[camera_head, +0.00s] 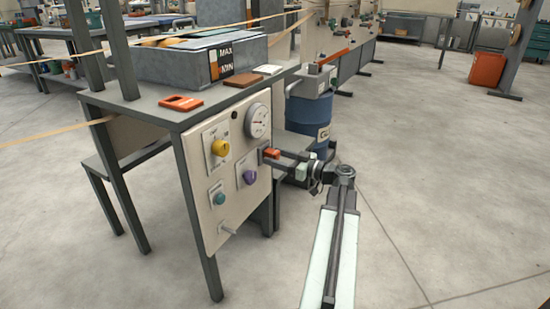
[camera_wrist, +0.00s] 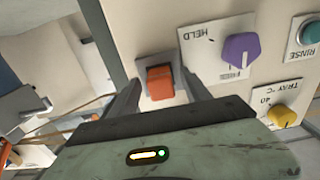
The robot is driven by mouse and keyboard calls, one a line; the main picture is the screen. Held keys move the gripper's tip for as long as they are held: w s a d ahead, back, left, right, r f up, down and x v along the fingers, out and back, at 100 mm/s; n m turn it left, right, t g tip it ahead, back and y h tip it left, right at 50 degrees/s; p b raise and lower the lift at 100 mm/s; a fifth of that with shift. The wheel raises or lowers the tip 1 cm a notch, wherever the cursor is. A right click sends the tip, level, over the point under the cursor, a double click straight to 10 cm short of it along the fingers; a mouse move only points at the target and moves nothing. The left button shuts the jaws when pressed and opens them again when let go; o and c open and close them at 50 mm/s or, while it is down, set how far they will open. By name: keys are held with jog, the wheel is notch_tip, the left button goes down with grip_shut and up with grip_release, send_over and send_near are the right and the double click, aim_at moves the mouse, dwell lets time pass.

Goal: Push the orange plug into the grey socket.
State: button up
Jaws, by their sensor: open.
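The orange plug (camera_wrist: 160,84) shows in the wrist view at the grey socket (camera_wrist: 152,63) on the pale panel. It stands out from the socket; how deep it sits I cannot tell. My gripper (camera_wrist: 160,79) is open, with one finger on each side of the plug and a visible gap on both sides. In the head view the orange plug (camera_head: 271,153) is at the right edge of the panel, with my gripper (camera_head: 268,157) reaching it from the right. The socket is hidden there.
The panel (camera_head: 228,175) carries a purple knob (camera_head: 249,177), a yellow knob (camera_head: 220,147), a teal button (camera_head: 219,199) and a dial gauge (camera_head: 257,120). A blue drum (camera_head: 309,120) stands behind my arm.

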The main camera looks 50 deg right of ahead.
jog(key=v, duration=0.7)
jog(key=shift+s, duration=0.2)
